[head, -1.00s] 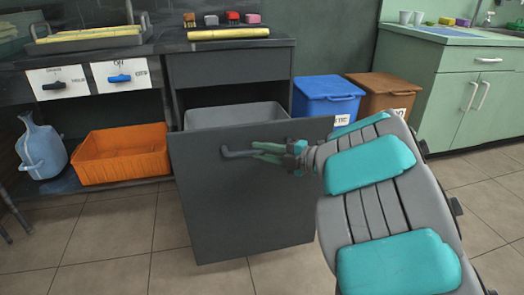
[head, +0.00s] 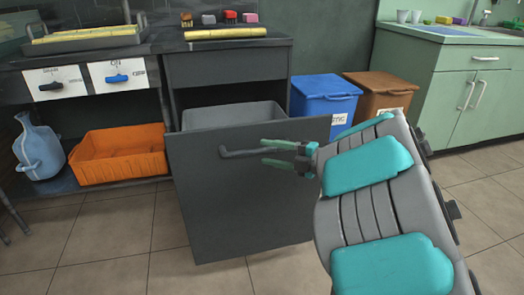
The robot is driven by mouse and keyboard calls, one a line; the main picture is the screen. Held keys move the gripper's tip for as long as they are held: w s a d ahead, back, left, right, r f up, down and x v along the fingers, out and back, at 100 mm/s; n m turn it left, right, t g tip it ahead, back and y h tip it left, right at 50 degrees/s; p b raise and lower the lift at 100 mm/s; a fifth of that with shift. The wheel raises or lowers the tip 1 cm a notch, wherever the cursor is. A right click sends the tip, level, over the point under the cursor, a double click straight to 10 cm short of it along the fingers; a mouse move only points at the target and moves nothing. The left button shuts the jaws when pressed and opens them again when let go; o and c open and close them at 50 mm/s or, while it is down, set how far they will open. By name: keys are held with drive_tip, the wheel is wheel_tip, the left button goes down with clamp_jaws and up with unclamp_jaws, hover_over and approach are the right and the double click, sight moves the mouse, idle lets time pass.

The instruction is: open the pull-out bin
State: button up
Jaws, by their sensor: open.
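The pull-out bin's dark grey front panel (head: 235,205) stands out from the counter. Behind it, the light grey bin (head: 230,115) shows through the gap under the counter. The bar handle (head: 238,153) is on the upper part of the panel. My gripper (head: 270,153) is open, with its green fingers pointing left at the right end of the handle. The fingers look slightly apart from the bar, one above and one below its line. I cannot tell whether they touch it.
A blue bin (head: 325,97) and a brown bin (head: 380,97) stand right of the cabinet. An orange crate (head: 120,157) and a blue jug (head: 38,150) sit on the left shelf. The tiled floor (head: 120,240) before the panel is clear.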

drive_tip(key=v, duration=0.4)
drive_tip(key=shift+s+d, duration=0.15)
